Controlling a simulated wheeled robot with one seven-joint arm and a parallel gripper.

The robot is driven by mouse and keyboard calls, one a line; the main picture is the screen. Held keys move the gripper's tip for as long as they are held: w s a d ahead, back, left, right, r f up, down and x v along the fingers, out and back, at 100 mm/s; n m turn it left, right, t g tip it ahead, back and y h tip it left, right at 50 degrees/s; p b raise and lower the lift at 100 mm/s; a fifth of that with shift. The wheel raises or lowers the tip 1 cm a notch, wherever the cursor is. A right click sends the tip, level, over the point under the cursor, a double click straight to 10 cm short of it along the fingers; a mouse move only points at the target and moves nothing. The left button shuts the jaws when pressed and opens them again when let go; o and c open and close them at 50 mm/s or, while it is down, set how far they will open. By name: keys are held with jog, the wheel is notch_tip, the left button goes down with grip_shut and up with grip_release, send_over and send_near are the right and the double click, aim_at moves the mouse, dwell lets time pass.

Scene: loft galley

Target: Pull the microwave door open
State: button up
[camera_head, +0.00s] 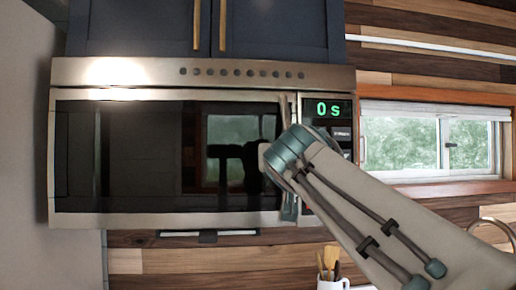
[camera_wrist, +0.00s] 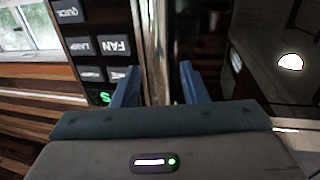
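The microwave (camera_head: 80,215) hangs under dark cabinets in the head view, its door (camera_head: 150,150) looking shut. Its upright metal handle (camera_head: 290,205) is at the door's right side, its middle hidden by my arm. In the wrist view, which looks upside down, the shiny handle (camera_wrist: 156,40) runs between the two blue fingers of my gripper (camera_wrist: 160,82). The fingers are apart, one on each side of the handle. A gap shows beside the right finger; whether the left one touches cannot be told. In the head view my fingertips are hidden behind my wrist.
The control panel (camera_head: 340,130) with a green "0 s" display is right of the handle; its buttons (camera_wrist: 90,45) show close to one finger. Below stands a white utensil holder (camera_head: 332,284). A faucet (camera_head: 495,226) is at the right, under a window (camera_head: 430,140).

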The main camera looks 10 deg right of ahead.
jog(key=w, duration=0.2)
jog(key=w+d+p, duration=0.1)
jog(key=w, duration=0.2)
